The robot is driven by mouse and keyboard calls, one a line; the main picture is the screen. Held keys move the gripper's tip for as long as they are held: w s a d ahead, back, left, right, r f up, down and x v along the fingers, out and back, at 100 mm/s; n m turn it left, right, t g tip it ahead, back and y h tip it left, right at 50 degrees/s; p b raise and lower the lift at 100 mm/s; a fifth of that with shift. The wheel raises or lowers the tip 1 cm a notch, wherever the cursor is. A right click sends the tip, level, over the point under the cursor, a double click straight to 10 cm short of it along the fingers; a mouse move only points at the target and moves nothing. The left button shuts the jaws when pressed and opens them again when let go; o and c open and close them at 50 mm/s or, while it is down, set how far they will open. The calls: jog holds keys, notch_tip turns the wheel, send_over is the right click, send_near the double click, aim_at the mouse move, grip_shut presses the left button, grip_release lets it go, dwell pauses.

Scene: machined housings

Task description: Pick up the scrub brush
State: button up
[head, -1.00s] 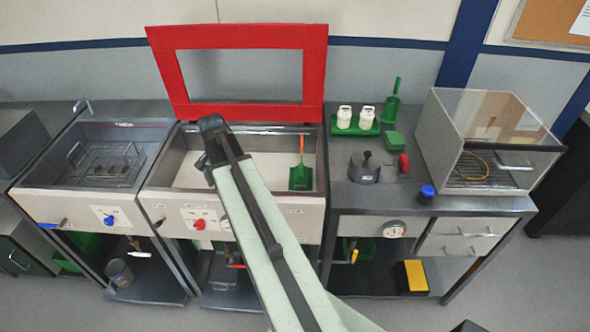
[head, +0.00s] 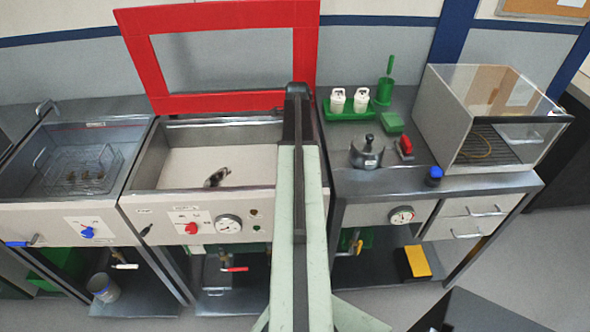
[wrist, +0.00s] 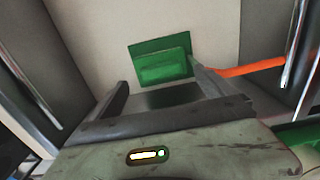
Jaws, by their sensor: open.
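The scrub brush, seemingly the green-headed tool (wrist: 162,62) with an orange handle (wrist: 250,68), lies on the pale floor of the middle basin in the wrist view. Its head is a flat green plate with a raised green block. My gripper (wrist: 161,86) is open and empty. Its two fingers point at the green head, which shows just beyond and between their tips, apart from them as far as I can tell. The handle runs off to the right, partly behind the right finger. In the head view my arm hides the brush and the gripper.
The middle basin (head: 150,160) has metal walls and a raised red frame (head: 141,60) behind it. A small dark object (head: 216,178) lies in it.

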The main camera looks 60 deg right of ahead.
notch_tip(320, 180, down, 5)
jog(key=b, duration=0.5)
jog(key=shift+f, duration=0.15)
jog(key=shift+c, duration=0.6)
jog(key=c, duration=1.4)
notch_tip(320, 180, up, 10)
jog(key=p, duration=1)
jog(key=shift+r, duration=0.25)
jog(key=shift+f, duration=0.1)
